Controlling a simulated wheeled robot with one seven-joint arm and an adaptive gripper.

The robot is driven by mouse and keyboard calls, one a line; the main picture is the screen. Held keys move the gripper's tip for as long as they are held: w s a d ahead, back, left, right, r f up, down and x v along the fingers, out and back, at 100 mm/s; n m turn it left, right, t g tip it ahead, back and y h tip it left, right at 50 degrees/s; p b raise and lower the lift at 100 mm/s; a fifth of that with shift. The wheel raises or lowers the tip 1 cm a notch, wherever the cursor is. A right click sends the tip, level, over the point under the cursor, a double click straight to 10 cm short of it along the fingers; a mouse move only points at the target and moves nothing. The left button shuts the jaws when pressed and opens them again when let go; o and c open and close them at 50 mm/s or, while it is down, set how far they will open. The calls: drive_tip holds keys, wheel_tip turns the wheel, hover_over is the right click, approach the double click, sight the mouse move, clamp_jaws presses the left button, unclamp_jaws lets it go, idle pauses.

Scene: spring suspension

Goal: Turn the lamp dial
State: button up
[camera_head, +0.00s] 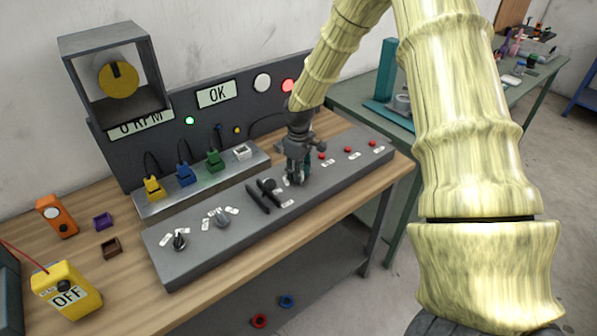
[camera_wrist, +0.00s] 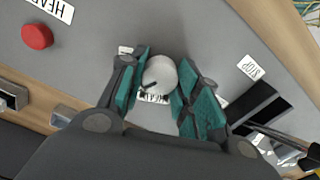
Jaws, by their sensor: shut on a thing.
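The lamp dial (camera_wrist: 160,75) is a pale grey round knob with a dark mark near its lower left edge, seen in the wrist view. A small white label (camera_wrist: 152,98) lies just below it, partly covered. My gripper (camera_wrist: 162,66) has its teal-padded fingers on both sides of the dial and is shut on it. In the head view my gripper (camera_head: 297,178) points down onto the grey sloped panel (camera_head: 262,222), right of the black switches. The dial is hidden behind the fingers there.
Black switches (camera_head: 263,193) stand close left of my gripper. Red buttons (camera_head: 348,149) lie to its right. Two knobs, one dark (camera_head: 179,241) and one grey (camera_head: 222,217), sit farther left. Colored plugs (camera_head: 184,174) stand behind the panel. A yellow OFF device (camera_head: 68,294) is at the front left.

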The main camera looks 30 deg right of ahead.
drive_tip(key=m, duration=0.3)
drive_tip(key=shift+r+m, duration=0.1)
drive_tip(key=shift+m, duration=0.3)
drive_tip(key=shift+d+m, duration=0.1)
drive_tip(key=shift+m, duration=1.8)
drive_tip(key=shift+w, duration=0.1)
drive_tip(key=o, duration=1)
wheel_tip(320, 180, up, 12)
